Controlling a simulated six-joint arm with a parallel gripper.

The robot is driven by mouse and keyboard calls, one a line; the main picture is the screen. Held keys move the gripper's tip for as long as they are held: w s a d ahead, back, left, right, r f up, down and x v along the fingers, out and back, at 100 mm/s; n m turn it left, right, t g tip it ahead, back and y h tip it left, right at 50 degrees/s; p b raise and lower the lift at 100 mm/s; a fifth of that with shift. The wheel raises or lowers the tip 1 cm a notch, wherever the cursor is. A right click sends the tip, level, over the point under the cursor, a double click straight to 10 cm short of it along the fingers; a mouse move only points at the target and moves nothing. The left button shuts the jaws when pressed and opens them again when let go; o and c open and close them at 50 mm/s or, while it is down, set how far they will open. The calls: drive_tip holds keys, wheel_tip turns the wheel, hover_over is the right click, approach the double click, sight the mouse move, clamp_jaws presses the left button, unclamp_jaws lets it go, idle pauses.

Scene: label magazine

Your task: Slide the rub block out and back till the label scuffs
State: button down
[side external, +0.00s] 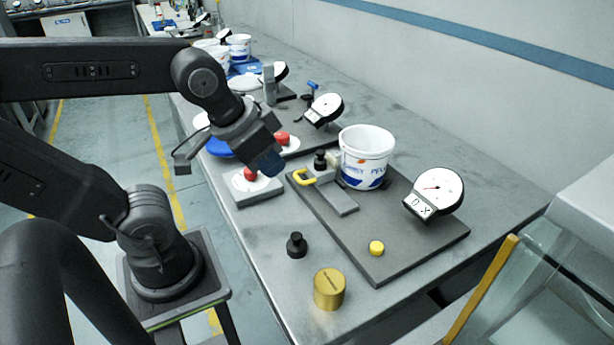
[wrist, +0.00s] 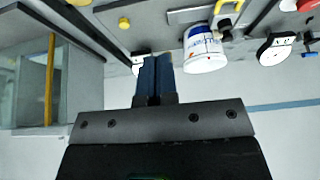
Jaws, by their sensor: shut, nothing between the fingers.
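In the side view, a white tub (side external: 367,150) with a blue and orange printed label stands upright on a dark base plate (side external: 405,245). Left of it, a yellow handle (side external: 303,178) sits at the end of a grey slide bar (side external: 336,197); a small pale block with a black knob (side external: 320,160) is against the tub, probably the rub block. My gripper (side external: 268,163), with blue fingers, hangs in the air left of the handle, apart from it. In the wrist view, its fingers (wrist: 155,78) are together and empty; the tub (wrist: 203,50) and handle (wrist: 238,4) appear beyond. Label wear is too small to tell.
A dial gauge (side external: 436,192) and yellow button (side external: 376,248) are on the plate. A brass cylinder (side external: 330,289) and black knobbed weight (side external: 297,246) stand on the bench in front. A red knob (side external: 250,175) on a grey block is below my gripper. Similar stations stand behind.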

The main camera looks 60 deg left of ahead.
drive_tip(key=c, duration=1.7)
unclamp_jaws()
drive_tip(key=o, duration=0.5)
drive_tip(key=w+a+n, duration=0.2)
drive_tip(key=n, duration=0.1)
drive_tip(key=w+a+n+g, duration=0.1)
drive_tip(key=a+n, duration=0.1)
drive_tip(key=n, duration=0.1)
drive_tip(key=w+a+n+g, duration=0.1)
drive_tip(key=w+a+n, duration=0.1)
drive_tip(key=n, duration=0.2)
drive_tip(key=shift+w+a+f, duration=0.15)
drive_tip(key=shift+w+a, duration=0.2)
drive_tip(key=shift+o, duration=0.2)
drive_tip(key=n+g, duration=0.1)
drive_tip(key=n, duration=0.7)
hover_over(298, 178)
drive_tip(key=s, duration=0.3)
drive_tip(key=x, duration=1.5)
drive_tip(key=shift+s+f, duration=0.2)
drive_tip(key=shift+s, duration=0.15)
clamp_jaws()
